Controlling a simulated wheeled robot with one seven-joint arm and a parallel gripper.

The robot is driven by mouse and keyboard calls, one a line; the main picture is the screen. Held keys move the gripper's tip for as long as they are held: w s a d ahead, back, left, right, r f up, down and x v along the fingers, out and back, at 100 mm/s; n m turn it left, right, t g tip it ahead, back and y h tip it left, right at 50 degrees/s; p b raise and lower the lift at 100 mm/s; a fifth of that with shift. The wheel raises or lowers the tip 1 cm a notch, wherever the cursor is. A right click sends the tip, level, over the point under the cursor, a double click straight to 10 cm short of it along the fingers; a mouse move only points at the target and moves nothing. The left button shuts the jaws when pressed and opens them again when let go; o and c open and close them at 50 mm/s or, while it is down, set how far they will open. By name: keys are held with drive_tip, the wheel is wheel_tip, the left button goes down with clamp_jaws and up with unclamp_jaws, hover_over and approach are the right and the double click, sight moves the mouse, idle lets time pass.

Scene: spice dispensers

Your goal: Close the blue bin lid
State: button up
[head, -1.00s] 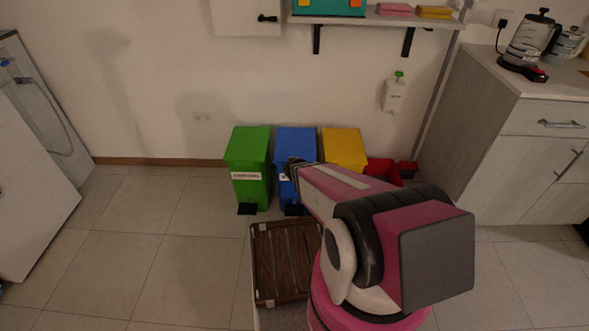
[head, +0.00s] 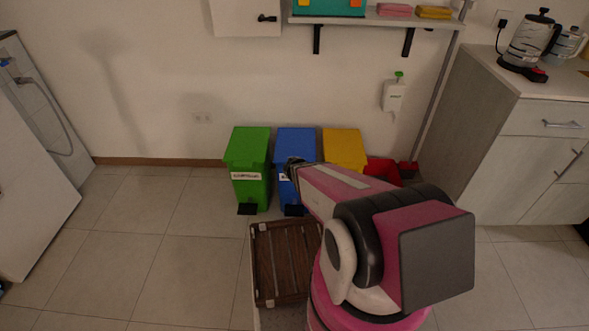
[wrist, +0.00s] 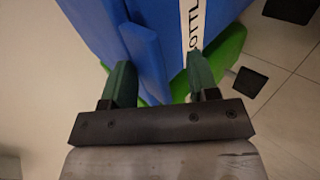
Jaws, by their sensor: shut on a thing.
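The blue bin (head: 284,189) stands by the wall between a green and a yellow bin. Its blue lid (head: 296,140) lies flat across the top, level with the neighbouring lids. My gripper (head: 290,164) is at the front of the bin, just below the lid, and partly hides the label. In the wrist view, my gripper (wrist: 161,80) has its two green fingers apart, with the blue lid's rim (wrist: 146,58) between them. The exact contact is hard to see.
The green bin (head: 247,160) is close on the left and the yellow bin (head: 344,147) on the right. A red bin (head: 384,168) is partly behind my arm. A brown slatted crate (head: 281,265) is in front. The floor at left is clear.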

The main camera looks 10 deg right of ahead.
drive_tip(key=shift+x, duration=0.95)
drive_tip(key=v, duration=1.2)
drive_tip(key=shift+s+r, duration=0.25)
drive_tip(key=s+d+r+m+g+y, duration=0.1)
drive_tip(key=s+d+r+m+g, duration=0.1)
drive_tip(key=m, duration=0.6)
drive_tip(key=s+d+r+m+g, duration=0.2)
drive_tip(key=s+r+m+g, duration=0.3)
drive_tip(key=r+m+g, duration=0.1)
drive_tip(key=shift+d+r+m+g+y, duration=0.4)
drive_tip(key=shift+m+g, duration=0.1)
drive_tip(key=shift+m, duration=0.4)
